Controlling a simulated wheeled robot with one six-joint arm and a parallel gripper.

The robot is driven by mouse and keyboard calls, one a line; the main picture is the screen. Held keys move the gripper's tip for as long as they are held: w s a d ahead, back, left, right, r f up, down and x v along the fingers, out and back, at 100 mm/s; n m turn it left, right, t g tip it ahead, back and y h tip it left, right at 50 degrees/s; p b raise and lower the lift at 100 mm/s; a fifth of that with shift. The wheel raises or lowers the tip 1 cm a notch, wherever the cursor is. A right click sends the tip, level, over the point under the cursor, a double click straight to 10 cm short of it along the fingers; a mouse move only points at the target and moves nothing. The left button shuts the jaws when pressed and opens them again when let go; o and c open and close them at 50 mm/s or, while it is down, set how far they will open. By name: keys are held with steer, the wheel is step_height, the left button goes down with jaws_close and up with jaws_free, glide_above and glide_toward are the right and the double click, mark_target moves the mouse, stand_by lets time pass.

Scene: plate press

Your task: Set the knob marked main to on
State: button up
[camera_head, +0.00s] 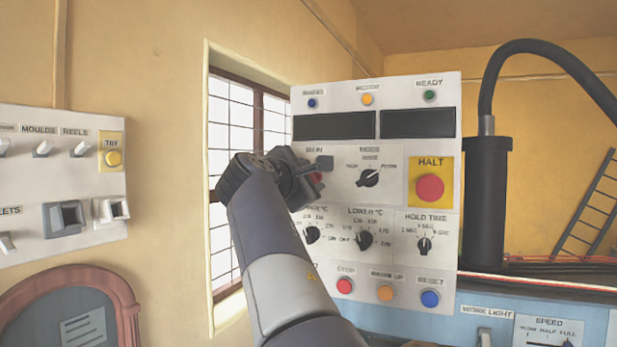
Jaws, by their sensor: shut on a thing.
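Right of it on the panel (395,205) are a black mode selector (368,178) and a red HALT button (429,188). Below are temperature and HOLD TIME (424,245) knobs, then STOP (345,285) and RESET (430,298) buttons. Another switch panel (75,230) is at left.

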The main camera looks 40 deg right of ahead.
steer(key=shift+m, duration=0.3)
steer(key=m+b, duration=0.1)
steer(key=m, duration=0.3)
steer(key=m+b, duration=0.1)
steer(key=m, duration=0.4)
steer(key=m+b, duration=0.2)
steer(key=m, duration=0.2)
steer(key=shift+f, duration=0.4)
steer(key=shift+m, duration=0.4)
steer(key=o, duration=1)
steer(key=shift+r, duration=0.1)
